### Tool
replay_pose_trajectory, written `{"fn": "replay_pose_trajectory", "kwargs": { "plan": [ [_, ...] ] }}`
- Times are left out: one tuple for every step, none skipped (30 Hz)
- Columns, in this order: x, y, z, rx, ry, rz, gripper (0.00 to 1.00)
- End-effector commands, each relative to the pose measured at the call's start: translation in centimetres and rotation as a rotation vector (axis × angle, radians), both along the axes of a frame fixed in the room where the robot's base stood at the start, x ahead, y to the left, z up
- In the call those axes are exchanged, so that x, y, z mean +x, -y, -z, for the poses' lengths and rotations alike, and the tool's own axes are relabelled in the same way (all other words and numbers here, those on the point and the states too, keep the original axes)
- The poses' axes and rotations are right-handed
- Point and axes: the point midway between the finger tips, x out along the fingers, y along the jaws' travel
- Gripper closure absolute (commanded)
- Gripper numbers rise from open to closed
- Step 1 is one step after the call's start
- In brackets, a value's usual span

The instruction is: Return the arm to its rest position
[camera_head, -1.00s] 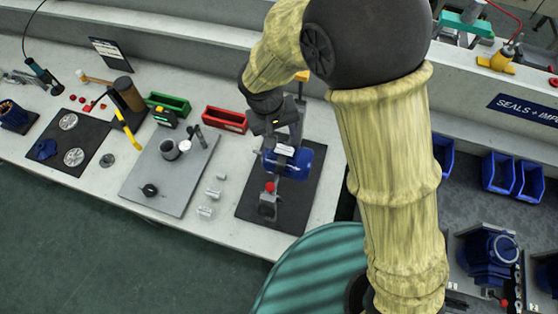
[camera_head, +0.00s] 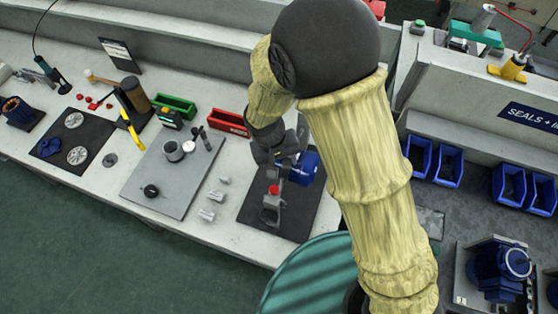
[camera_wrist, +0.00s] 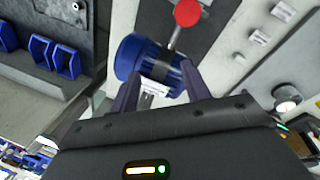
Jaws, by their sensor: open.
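My arm, in a yellow cover with a dark joint, reaches across the middle of the head view and bends down over the bench. My gripper (camera_wrist: 160,88) shows in the wrist view with its two dark fingers apart and nothing held between them. Beyond the fingers is a blue pump motor (camera_wrist: 138,58) with a red knob (camera_wrist: 187,12). In the head view the motor (camera_head: 305,168) stands on a black mat (camera_head: 252,212), partly hidden by my wrist. The fingertips are hidden in the head view. I cannot tell how far they are from the motor.
Left of the mat are small metal parts (camera_head: 207,214) and a grey plate (camera_head: 150,178) with a cup and a dark knob. Green (camera_head: 176,106) and red (camera_head: 229,122) bins stand behind. Blue bins (camera_head: 434,162) and another blue pump (camera_head: 497,270) are at the right.

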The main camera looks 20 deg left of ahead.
Motion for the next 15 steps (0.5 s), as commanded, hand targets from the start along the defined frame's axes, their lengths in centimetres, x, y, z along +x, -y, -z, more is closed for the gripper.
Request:
{"fn": "replay_pose_trajectory", "kwargs": {
  "plan": [
    [0.0,0.0,0.0,0.000,0.000,-0.001,0.53],
    [0.0,0.0,0.0,0.000,0.000,-0.001,0.53],
    [0.0,0.0,0.0,0.001,-0.001,-0.001,0.53],
    [0.0,0.0,0.0,0.001,-0.001,-0.001,0.53],
    [0.0,0.0,0.0,0.001,-0.001,-0.001,0.53],
    [0.0,0.0,0.0,0.001,-0.001,-0.001,0.53],
    [0.0,0.0,0.0,0.001,-0.001,-0.001,0.53],
    [0.0,0.0,0.0,0.001,-0.001,-0.001,0.53],
    [0.0,0.0,0.0,0.001,-0.001,-0.001,0.53],
    [0.0,0.0,0.0,0.001,-0.001,0.000,0.53],
    [0.0,0.1,0.0,0.001,0.000,0.001,0.53],
    [0.2,0.2,-0.1,0.003,-0.001,0.005,0.53],
    [0.3,0.5,-0.2,0.007,-0.001,0.011,0.53],
    [0.5,0.8,-0.3,0.011,-0.002,0.018,0.53],
    [0.9,1.4,-0.5,0.019,-0.003,0.033,0.53]
  ]
}}
